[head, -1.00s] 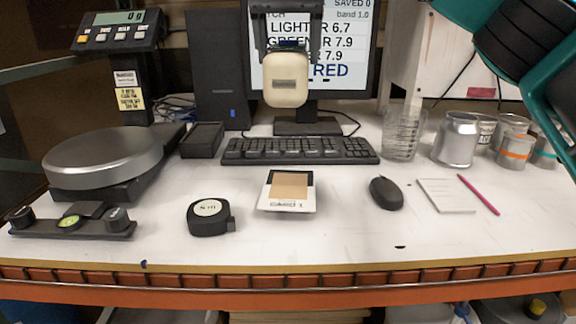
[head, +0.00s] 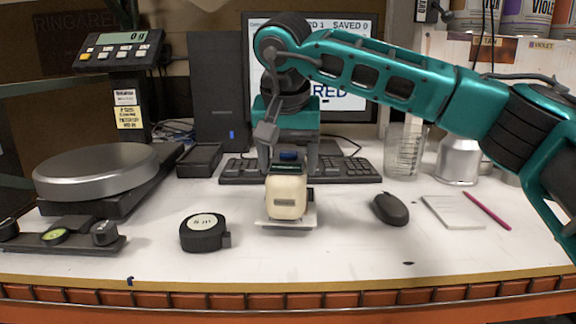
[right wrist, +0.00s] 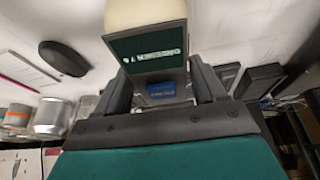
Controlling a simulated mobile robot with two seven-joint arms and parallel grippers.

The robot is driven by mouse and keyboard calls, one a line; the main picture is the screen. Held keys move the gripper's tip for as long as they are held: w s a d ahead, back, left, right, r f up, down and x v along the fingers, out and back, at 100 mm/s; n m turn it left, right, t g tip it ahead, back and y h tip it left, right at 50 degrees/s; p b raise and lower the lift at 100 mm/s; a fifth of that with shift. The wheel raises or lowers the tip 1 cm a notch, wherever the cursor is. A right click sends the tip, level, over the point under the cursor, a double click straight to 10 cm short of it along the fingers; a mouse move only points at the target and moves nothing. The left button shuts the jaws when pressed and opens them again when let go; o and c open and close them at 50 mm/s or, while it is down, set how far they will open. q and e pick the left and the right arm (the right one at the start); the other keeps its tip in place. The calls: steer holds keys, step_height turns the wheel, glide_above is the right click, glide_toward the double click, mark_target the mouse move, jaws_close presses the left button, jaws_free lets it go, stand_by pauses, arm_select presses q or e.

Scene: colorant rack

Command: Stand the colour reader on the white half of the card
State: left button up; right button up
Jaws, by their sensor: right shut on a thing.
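The colour reader (head: 287,193) is a cream block with a dark green top and a blue button. My right gripper (head: 288,165) is shut on its upper part from above and holds it upright. In the right wrist view the reader (right wrist: 148,50) sits between the two fingers. The card (head: 311,217) lies flat under or just behind the reader, which hides most of it. Its white front edge and right side show, with a bit of black at the right. I cannot tell whether the reader touches the card. My left gripper is not in view.
A tape measure (head: 205,233) lies to the left and a black mouse (head: 390,209) to the right. A keyboard (head: 345,170) is behind the gripper, before a monitor (head: 262,62). A scale pan (head: 97,170) stands at the left. The table in front of the card is clear.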

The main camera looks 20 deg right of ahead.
steer(key=shift+f, duration=0.15)
steer(key=shift+f, duration=0.15)
steer(key=o, duration=1.7)
steer(key=shift+o, duration=0.2)
steer(key=shift+r, duration=0.25)
steer(key=p+v, duration=0.2)
steer(key=v, duration=1)
steer(key=shift+p, duration=0.35)
steer(key=shift+s+a+f, duration=0.1)
steer(key=shift+f, duration=0.05)
